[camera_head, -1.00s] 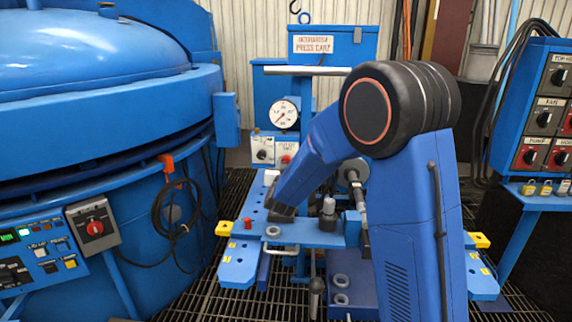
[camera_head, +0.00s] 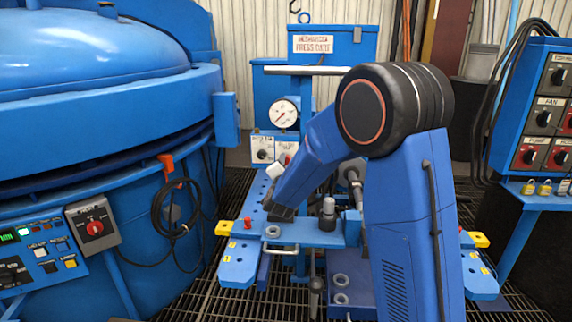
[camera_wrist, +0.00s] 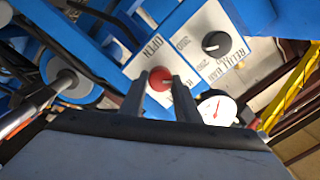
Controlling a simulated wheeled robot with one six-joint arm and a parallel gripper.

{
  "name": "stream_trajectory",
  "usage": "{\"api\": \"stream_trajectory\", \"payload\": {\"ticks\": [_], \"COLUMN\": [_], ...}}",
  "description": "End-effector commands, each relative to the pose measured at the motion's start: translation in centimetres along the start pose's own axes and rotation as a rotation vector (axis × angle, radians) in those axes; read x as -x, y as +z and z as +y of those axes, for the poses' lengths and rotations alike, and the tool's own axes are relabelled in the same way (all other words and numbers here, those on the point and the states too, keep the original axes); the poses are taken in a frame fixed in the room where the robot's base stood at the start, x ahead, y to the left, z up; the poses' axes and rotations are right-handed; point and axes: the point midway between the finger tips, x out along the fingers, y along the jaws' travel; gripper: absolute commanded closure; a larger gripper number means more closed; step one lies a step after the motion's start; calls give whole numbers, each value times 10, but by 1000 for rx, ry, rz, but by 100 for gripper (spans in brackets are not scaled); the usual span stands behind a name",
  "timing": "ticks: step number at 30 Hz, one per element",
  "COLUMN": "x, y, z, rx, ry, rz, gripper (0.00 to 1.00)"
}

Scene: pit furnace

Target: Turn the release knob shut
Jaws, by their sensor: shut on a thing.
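The red release knob (camera_wrist: 160,80) sits on a pale plate (camera_wrist: 152,40) with OPEN lettering, in the wrist view. Other lettering on this plate is partly covered by a finger. My gripper (camera_wrist: 160,75) has one dark finger on each side of the knob and is shut on it. The plate looks tilted in this view. In the head view the same plate (camera_head: 288,147) is on the front of the press cart, with the knob small and mostly hard to make out. My arm hides much of the cart there, and my fingers are not clear.
A black knob (camera_wrist: 215,43) on a relief plate is close beside the red one. A round gauge (camera_head: 285,113) stands above the plates. A blue furnace (camera_head: 100,110) fills the left, with a hanging cable (camera_head: 178,215). A control panel (camera_head: 545,110) stands at right.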

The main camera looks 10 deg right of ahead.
Motion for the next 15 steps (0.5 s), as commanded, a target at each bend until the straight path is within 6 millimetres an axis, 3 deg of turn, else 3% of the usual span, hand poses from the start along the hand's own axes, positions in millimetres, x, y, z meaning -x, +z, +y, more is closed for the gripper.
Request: {"api": "stream_trajectory", "payload": {"ticks": [15], "x": [0], "y": [1], "z": [2], "rx": [-479], "ry": [1], "rz": [19], "gripper": [93]}}
